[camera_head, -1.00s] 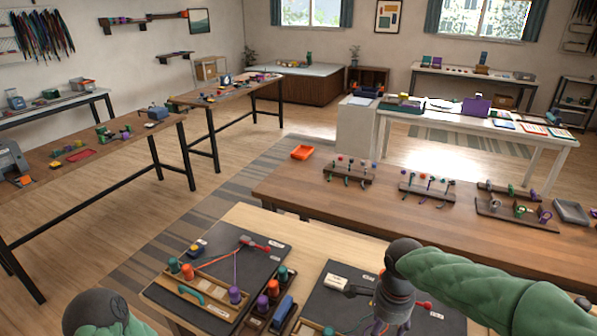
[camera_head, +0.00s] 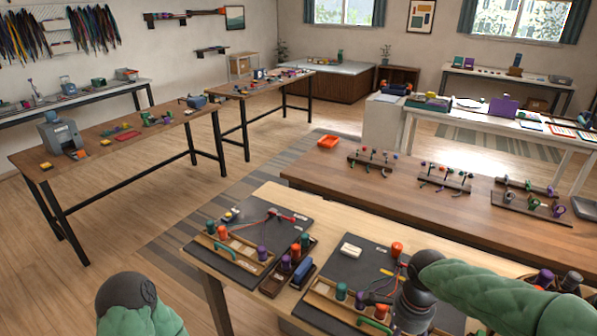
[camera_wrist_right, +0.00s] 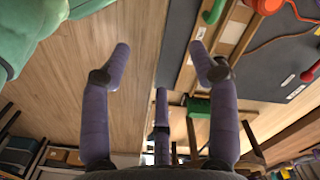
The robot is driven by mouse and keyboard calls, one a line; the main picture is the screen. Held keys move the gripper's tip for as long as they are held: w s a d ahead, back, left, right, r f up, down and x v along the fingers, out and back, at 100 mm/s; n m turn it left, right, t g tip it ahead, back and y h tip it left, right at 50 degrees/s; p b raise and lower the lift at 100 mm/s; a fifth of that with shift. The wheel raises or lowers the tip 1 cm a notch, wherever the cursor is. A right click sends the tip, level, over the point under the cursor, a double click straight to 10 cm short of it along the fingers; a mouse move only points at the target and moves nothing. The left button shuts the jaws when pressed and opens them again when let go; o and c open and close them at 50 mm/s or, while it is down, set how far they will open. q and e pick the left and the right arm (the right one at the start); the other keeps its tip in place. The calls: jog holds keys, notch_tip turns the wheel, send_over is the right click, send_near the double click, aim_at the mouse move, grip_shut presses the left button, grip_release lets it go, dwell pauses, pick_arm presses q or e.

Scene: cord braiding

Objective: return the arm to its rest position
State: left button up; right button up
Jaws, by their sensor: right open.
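My right arm (camera_head: 490,291) reaches in from the right over the near table. Its dark wrist (camera_head: 415,300) hangs above the right-hand board (camera_head: 372,262), and its fingertips are hard to make out in the head view. In the right wrist view my right gripper (camera_wrist_right: 160,60) has its purple fingers spread with nothing between them. The board's edge and the wood floor show beyond the fingers. Part of my left arm (camera_head: 135,303) shows at the lower left of the head view; its gripper is out of view.
The near table holds a left-hand board (camera_head: 265,232), a wooden spool rack (camera_head: 232,255), a blue block (camera_head: 301,272), a white block (camera_head: 351,250) and an orange spool (camera_head: 397,248). A brown bench (camera_head: 400,200) with peg stands lies beyond. Open floor (camera_head: 120,240) is at the left.

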jog(key=a+f+n+y, duration=0.1)
jog(key=a+f+n, duration=0.15)
jog(key=f, duration=0.35)
jog(key=s+a+f+n+y, duration=0.1)
jog(key=a+f+n, duration=0.1)
jog(key=a+f, duration=0.35)
jog(key=a+f+n+y, duration=0.1)
jog(key=f+n, duration=0.2)
jog(key=f, duration=0.4)
jog(key=s+a+f+n, duration=0.2)
jog(key=s+f+n, duration=0.1)
jog(key=s+f, duration=0.2)
jog(key=s+a+f+n, duration=0.2)
jog(key=s+f, duration=0.3)
jog(key=f, duration=0.4)
jog(key=shift+s+a+n+y, duration=0.3)
jog(key=shift+a+n+y, duration=0.1)
jog(key=shift+n, duration=0.15)
